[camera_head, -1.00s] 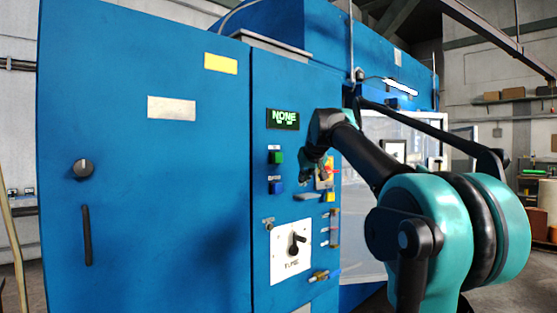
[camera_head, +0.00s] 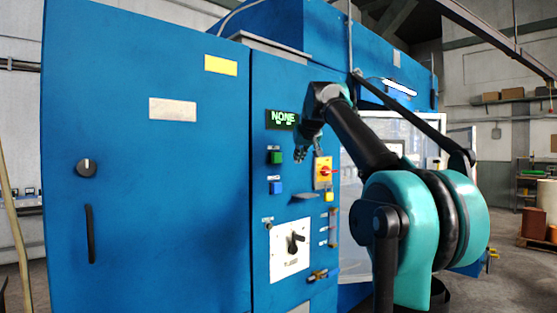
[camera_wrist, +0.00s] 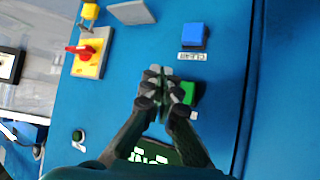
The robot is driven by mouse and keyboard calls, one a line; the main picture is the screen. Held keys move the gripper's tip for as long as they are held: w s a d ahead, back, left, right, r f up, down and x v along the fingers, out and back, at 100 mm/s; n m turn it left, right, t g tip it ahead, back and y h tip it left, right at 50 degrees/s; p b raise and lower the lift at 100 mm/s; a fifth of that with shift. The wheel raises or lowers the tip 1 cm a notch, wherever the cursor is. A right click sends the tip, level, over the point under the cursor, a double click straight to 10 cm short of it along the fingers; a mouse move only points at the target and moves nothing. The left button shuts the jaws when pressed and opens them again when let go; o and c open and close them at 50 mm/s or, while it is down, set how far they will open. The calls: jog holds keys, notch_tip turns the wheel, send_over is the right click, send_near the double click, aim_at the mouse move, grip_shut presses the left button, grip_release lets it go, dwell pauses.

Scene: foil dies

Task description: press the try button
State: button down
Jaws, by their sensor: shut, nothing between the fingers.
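A green button (camera_head: 275,157) sits on the blue cabinet panel below a small display reading NONE (camera_head: 282,118). In the wrist view the green button (camera_wrist: 188,93) is partly hidden behind my fingers, and its label is too covered to read. A blue button (camera_head: 276,187) is below it; the wrist view shows this blue button (camera_wrist: 194,34) with a label reading CLEAR. No label reading TRY is legible. My gripper (camera_head: 300,154) is shut and empty, just right of the green button in the head view. In the wrist view my gripper (camera_wrist: 162,80) overlaps the button's left side; contact cannot be told.
A lever on a white plate (camera_head: 291,248) is lower. A glazed guard is at the right.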

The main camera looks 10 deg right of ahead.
aim_at(280, 161)
jog(key=w+a, duration=0.4)
jog(key=w, duration=0.2)
jog(key=shift+a, duration=0.15)
dwell(1.4)
jog(key=shift+w+a, duration=0.25)
jog(key=shift+w+a, duration=0.3)
jog(key=shift+w, duration=0.15)
dwell(1.0)
jog(key=shift+s, duration=0.1)
jog(key=shift+s+d, duration=0.55)
jog(key=shift+s, duration=0.15)
jog(key=s+d, duration=0.1)
jog(key=s, duration=0.1)
jog(key=s+d, duration=0.2)
dwell(0.6)
